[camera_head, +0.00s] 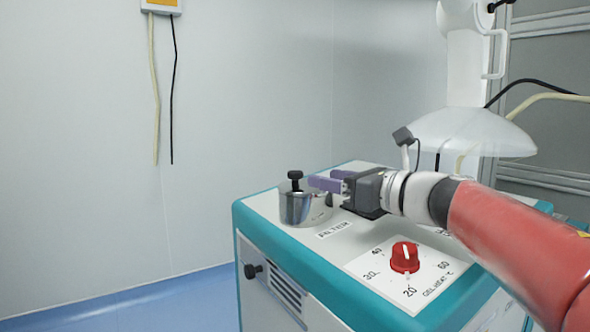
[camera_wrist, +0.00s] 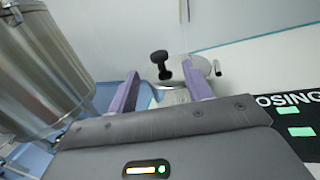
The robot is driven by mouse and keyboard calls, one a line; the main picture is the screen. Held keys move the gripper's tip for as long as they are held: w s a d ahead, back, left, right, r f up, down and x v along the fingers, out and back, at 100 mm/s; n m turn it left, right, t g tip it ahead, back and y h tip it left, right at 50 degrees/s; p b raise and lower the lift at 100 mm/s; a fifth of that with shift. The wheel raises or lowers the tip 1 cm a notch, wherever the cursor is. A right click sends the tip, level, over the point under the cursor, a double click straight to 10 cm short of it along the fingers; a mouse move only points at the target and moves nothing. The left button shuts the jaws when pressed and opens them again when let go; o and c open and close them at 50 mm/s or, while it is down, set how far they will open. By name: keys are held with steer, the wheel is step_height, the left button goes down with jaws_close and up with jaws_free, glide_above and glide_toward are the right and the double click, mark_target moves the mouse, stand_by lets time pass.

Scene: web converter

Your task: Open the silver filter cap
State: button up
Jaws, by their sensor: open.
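The silver filter (camera_head: 296,209) stands on the machine's white top at its left corner, behind the FILTER label. A black knob (camera_head: 295,176) stands up on its silver cap. My gripper (camera_head: 322,179) reaches in from the right, with its purple fingers apart and pointing left at the filter's cap. In the wrist view the black knob (camera_wrist: 159,60) appears between the two fingertips, seemingly just beyond them. I see no contact. Part of the silver cap (camera_wrist: 198,72) shows behind the right finger. The filter's right side is partly hidden by my gripper in the head view.
A red dial (camera_head: 405,257) sits on a temperature plate below my arm. A black side knob (camera_head: 252,271) sticks out of the machine's left face. A large silver cylinder (camera_wrist: 42,60) fills the left of the wrist view. The space left of the filter is clear.

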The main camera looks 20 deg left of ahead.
mark_target(301, 173)
steer(key=p+x, duration=0.1)
steer(key=x, duration=0.6)
steer(key=shift+a, duration=0.25)
jaws_close()
